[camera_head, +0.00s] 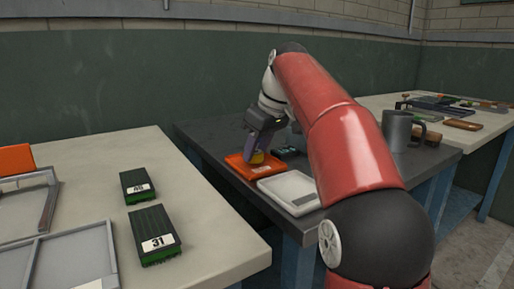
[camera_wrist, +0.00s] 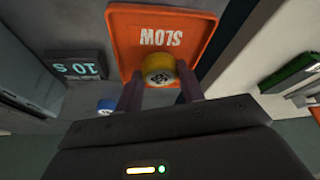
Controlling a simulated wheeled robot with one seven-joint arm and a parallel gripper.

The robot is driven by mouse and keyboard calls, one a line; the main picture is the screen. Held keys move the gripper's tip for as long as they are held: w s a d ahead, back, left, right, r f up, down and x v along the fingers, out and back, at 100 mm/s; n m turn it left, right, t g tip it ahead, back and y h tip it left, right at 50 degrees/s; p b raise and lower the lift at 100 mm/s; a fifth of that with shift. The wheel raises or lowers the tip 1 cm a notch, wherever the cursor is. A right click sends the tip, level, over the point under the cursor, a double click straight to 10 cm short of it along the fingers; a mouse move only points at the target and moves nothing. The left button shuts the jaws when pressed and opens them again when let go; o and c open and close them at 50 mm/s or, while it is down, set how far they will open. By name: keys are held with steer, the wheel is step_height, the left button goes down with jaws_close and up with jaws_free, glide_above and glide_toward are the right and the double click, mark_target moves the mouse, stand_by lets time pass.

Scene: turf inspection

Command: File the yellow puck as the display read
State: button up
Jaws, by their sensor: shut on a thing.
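The yellow puck (camera_wrist: 158,70) is between the fingers of my gripper (camera_wrist: 160,85), which is shut on it. In the wrist view it lies over the near part of an orange tray (camera_wrist: 127,40) marked SLOW, its lettering upside down. In the head view my gripper (camera_head: 257,153) points down at the orange tray (camera_head: 238,162), with a bit of the yellow puck (camera_head: 257,158) showing. I cannot tell whether the puck touches the tray floor. A dark display (camera_wrist: 76,66) with cyan characters, seemingly "10 S", is beside the tray; it also shows in the head view (camera_head: 288,152).
A white tray (camera_head: 308,185) stands right of the orange one on the dark table. A blue round thing (camera_wrist: 105,105) is partly hidden by my gripper. A grey mug (camera_head: 396,130) stands farther right. Green blocks (camera_head: 154,240) and grey frames (camera_head: 70,262) lie on the left table.

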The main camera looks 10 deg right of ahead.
steer(key=shift+f+b, duration=0.4)
steer(key=shift+f, duration=0.15)
steer(key=o, duration=1.1)
